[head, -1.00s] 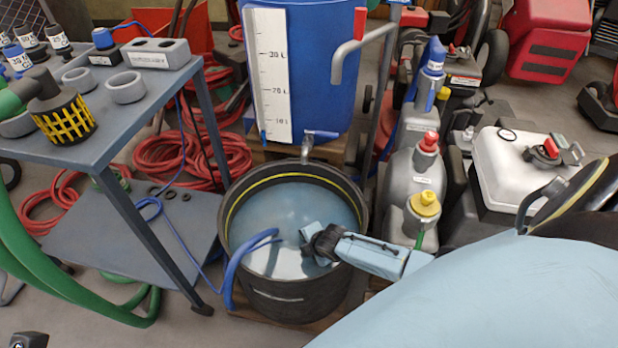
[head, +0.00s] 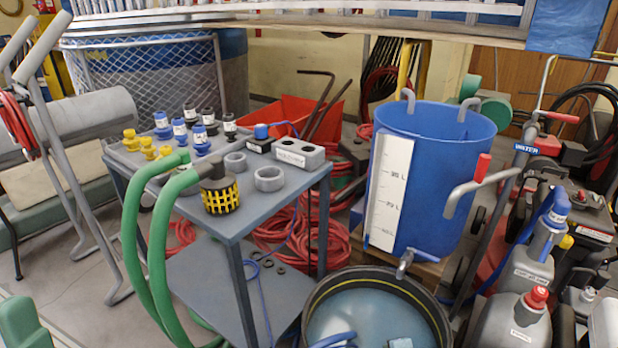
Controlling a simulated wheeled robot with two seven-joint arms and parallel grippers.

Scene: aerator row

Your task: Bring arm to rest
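The black tub (head: 440,325) of pale blue water shows in the head view at the bottom, cut off by the frame edge. A blue hose end (head: 335,340) bends over its water. A small light blue piece (head: 400,343) at the bottom edge may be part of my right arm or gripper; its fingers cannot be made out. My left gripper is out of view.
A grey cart (head: 240,222) with fittings, a yellow-caged strainer (head: 220,196) and green hoses (head: 135,240) stands left of the tub. A blue barrel (head: 430,190) stands behind it. Grey jugs (head: 515,318) and machines crowd the right.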

